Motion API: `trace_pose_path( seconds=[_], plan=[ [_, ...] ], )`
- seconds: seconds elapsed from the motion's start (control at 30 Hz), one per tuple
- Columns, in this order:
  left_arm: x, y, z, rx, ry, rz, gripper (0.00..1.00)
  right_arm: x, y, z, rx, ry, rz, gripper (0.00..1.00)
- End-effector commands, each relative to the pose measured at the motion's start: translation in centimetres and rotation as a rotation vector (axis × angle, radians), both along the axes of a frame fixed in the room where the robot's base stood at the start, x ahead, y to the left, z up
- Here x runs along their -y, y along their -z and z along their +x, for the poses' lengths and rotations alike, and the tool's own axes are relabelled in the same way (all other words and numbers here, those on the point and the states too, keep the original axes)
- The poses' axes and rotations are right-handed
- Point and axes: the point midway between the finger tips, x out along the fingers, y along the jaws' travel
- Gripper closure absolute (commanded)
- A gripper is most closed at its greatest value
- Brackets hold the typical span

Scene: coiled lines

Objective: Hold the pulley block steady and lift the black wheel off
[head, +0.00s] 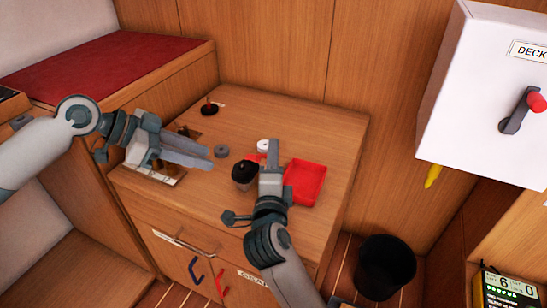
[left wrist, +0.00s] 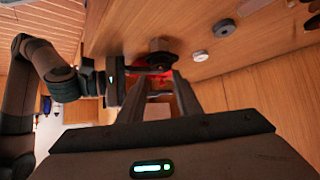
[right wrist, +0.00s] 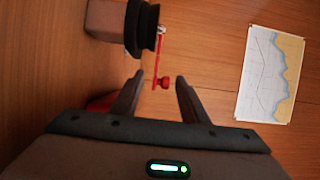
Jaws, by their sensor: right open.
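The pulley block (head: 242,181), a dark brownish body, stands on the cabinet top with the black wheel (head: 244,167) on its upper end. In the right wrist view the block (right wrist: 104,20) and black wheel (right wrist: 143,28) lie sideways at the top, with a metal tip and a red bar ending in a red knob (right wrist: 165,83). My right gripper (head: 271,146) is open just right of the block; the knob shows between its fingers, but contact cannot be told. My left gripper (head: 208,160) is open and empty, left of the block and pointing at it.
A red tray (head: 306,181) is right of my right gripper. A grey disc (head: 221,151) and a white disc (head: 263,145) lie behind the block. A black bin (head: 386,266) is on the floor.

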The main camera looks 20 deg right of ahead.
Motion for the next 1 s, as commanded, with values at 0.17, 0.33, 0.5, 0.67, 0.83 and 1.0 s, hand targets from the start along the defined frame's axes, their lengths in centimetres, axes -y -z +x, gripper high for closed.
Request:
trace_pose_path(
  seconds=[0.17,0.33,0.5,0.67,0.83,1.0],
  plan=[
    [0.0,0.0,0.0,0.0,0.0,0.0,0.69,0.1,0.0,0.1,0.0,0.0,0.0,0.6],
    [0.0,0.0,0.0,0.0,0.0,0.0,0.69,0.1,0.0,0.1,0.0,0.001,0.0,0.69],
    [0.0,0.0,0.0,0.0,0.0,0.0,0.69,0.1,0.0,0.1,0.0,0.0,0.0,1.0],
    [0.1,0.0,0.0,-0.002,0.001,0.004,0.53,0.0,0.0,0.1,0.0,0.0,0.0,1.0],
    [1.0,0.0,0.2,-0.023,0.006,0.036,0.53,0.0,0.0,0.1,0.0,0.0,0.0,1.0],
    [3.0,0.1,0.4,-0.073,0.012,0.127,0.53,0.0,0.0,0.1,-0.001,0.0,0.0,1.0]
  ],
)
